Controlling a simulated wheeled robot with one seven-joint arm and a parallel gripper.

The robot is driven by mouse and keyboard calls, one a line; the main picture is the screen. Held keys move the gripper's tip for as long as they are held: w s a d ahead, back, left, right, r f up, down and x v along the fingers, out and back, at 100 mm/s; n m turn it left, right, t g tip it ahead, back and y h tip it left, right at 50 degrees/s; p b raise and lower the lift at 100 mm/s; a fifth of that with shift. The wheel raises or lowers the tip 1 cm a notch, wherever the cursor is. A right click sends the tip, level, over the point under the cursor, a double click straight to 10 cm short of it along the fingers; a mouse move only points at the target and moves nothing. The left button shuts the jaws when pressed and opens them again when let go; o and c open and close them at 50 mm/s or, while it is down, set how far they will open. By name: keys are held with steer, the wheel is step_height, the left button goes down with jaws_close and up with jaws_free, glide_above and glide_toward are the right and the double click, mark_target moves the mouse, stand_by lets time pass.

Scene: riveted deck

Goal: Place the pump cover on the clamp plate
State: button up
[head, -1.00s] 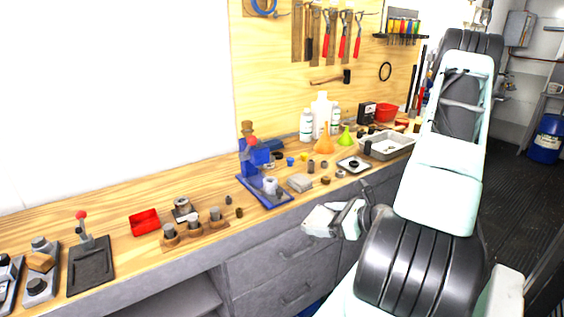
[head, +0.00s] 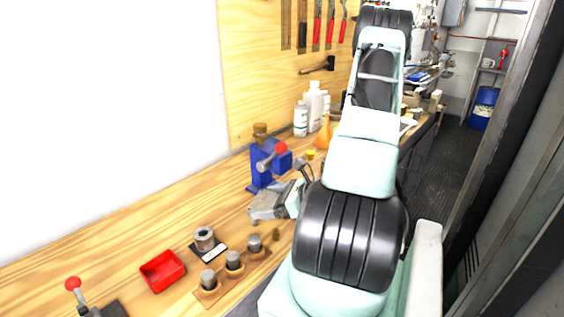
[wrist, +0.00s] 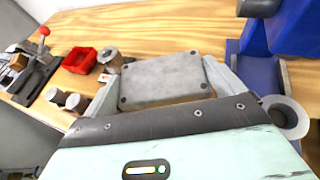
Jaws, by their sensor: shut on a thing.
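The pump cover is a grey, flat, rectangular block with dark holes near its corners; it shows in the wrist view (wrist: 160,82) and in the head view (head: 266,207). My gripper (wrist: 165,85) is shut on it, with pale fingers at its left and right sides; the gripper also shows in the head view (head: 272,203). The clamp plate is a dark plate with a red-knobbed lever, at the bottom left of the head view (head: 113,310), mostly cut off. It also shows at the far left of the wrist view (wrist: 36,80). The cover is well to its right.
A blue press (head: 262,168) with a red knob stands just behind the cover. Between the cover and the clamp plate are a wooden rack of metal cylinders (head: 232,275), a spool-like part on a dark base (head: 205,240) and a red tray (head: 163,271). The bench behind them is clear.

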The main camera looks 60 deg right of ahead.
mark_target(236, 208)
steer(key=shift+w, duration=0.4)
steer(key=shift+w+f+b, duration=0.25)
steer(key=shift+w+b, duration=0.05)
steer(key=shift+b, duration=0.25)
steer(key=w+f+b, duration=0.1)
steer(key=b, duration=0.2)
steer(key=shift+w+d+f, duration=0.1)
steer(key=shift+w+d, duration=0.05)
steer(key=w+b, duration=0.1)
steer(key=b, duration=0.2)
steer(key=w+f+b, duration=0.1)
steer(key=shift+w+d+f, duration=0.1)
steer(key=shift+w+d, duration=0.25)
steer(key=w, duration=0.1)
steer(key=w+f, duration=0.1)
steer(key=w, duration=0.1)
steer(key=w+d+f, duration=0.1)
steer(key=w, duration=0.1)
steer(key=shift+w+d+f, duration=0.1)
steer(key=shift+w, duration=0.1)
steer(key=w+f, duration=0.1)
steer(key=w, duration=0.1)
steer(key=w+d+f, duration=0.1)
steer(key=shift+w+f, duration=0.4)
